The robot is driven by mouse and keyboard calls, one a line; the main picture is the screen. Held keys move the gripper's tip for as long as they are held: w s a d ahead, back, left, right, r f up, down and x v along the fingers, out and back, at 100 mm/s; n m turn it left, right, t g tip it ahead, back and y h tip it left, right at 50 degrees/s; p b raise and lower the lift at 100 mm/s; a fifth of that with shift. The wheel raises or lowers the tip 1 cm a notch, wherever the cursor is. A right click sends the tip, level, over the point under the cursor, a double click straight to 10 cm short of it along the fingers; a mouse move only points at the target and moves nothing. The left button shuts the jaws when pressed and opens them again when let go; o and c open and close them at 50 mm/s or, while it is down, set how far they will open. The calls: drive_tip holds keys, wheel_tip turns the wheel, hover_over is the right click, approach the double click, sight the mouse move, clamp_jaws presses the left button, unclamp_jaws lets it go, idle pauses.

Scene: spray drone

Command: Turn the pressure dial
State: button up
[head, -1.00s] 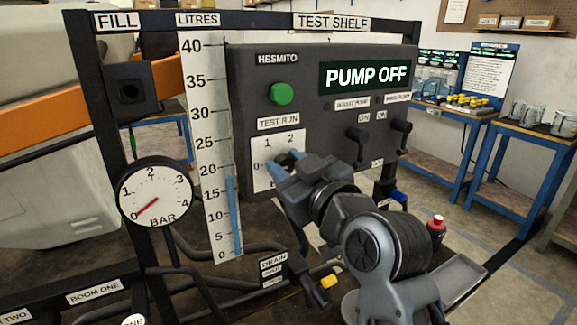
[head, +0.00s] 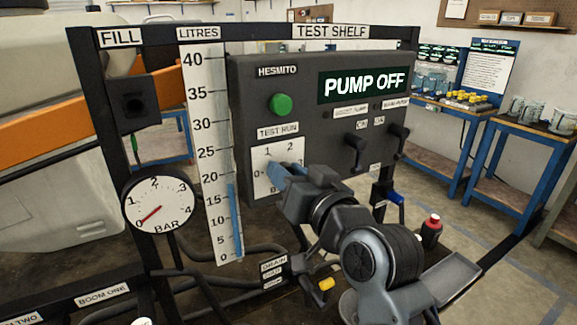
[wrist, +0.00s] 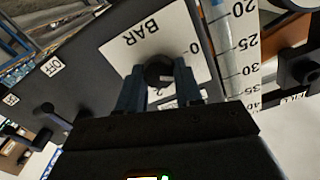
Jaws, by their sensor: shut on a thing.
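In the head view the plate (head: 262,181) sits under the TEST RUN label, and my gripper hides the knob and the plate's lower part. My gripper (wrist: 159,86) is shut on the knob, with one blue-grey finger on each side. In the head view my gripper (head: 287,173) reaches in from the lower right. Which number the knob points to cannot be told.
The panel shows a green button (head: 281,103), a PUMP OFF display (head: 362,84) and two dark levers (head: 356,148). A round gauge (head: 160,204) reads near 0 BAR. A drain valve with a yellow tip (head: 326,284) lies below my arm, and a red-capped bottle (head: 431,231) stands at right.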

drive_tip(key=m+p, duration=0.2)
drive_tip(key=m, duration=0.3)
drive_tip(key=shift+p, duration=0.3)
drive_tip(key=shift+d, duration=0.1)
idle(0.3)
drive_tip(key=o, duration=1)
drive_tip(key=shift+o, duration=0.2)
drive_tip(key=shift+f, duration=0.1)
drive_tip(key=b+v, duration=0.1)
drive_tip(key=v, duration=0.6)
drive_tip(key=shift+s+d, duration=0.2)
drive_tip(key=shift+s, duration=0.1)
